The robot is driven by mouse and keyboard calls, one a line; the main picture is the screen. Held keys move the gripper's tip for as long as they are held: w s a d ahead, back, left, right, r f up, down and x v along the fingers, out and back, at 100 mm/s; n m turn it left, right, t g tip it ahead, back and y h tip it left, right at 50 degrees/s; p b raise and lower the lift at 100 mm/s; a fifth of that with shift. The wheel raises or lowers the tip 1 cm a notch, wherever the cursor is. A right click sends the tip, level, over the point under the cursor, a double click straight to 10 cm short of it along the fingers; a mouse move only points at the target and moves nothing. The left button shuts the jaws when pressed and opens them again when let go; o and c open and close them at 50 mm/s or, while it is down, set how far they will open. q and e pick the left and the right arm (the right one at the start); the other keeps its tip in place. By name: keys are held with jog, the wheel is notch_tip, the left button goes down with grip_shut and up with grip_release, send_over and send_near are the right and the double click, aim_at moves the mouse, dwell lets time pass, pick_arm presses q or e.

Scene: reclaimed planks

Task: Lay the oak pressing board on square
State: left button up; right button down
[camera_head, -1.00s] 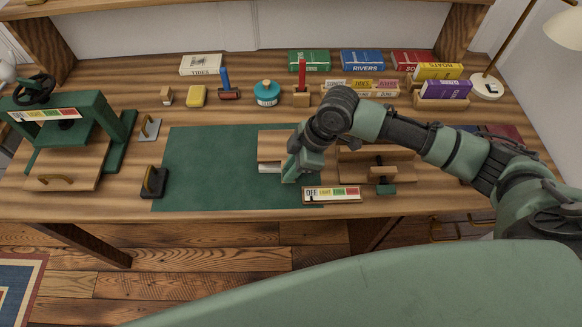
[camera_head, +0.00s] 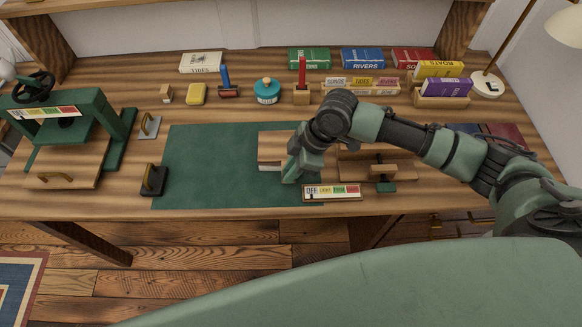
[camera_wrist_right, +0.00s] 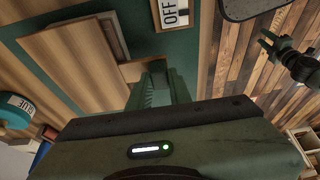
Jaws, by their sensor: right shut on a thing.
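The oak pressing board (camera_head: 275,142) is a flat brown wooden slab on the green mat, with a pale block (camera_head: 270,167) showing under its near edge. It also appears as a large wooden slab in the right wrist view (camera_wrist_right: 70,60). My right gripper (camera_head: 290,173) is at the board's near right corner, shut on its edge; the fingers (camera_wrist_right: 160,85) hide the exact contact. Part of the board is hidden behind my right wrist. I cannot tell whether it sits fully flat and square on the block.
A green press (camera_head: 68,125) with a handled board stands at the left. A black handled weight (camera_head: 153,182) lies at the mat's left edge. An OFF gauge strip (camera_head: 332,193) and a wooden stand (camera_head: 375,165) are close right of my gripper. The green mat (camera_head: 210,165) is clear at left.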

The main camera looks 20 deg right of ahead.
jog(key=c, duration=1.2)
grip_release()
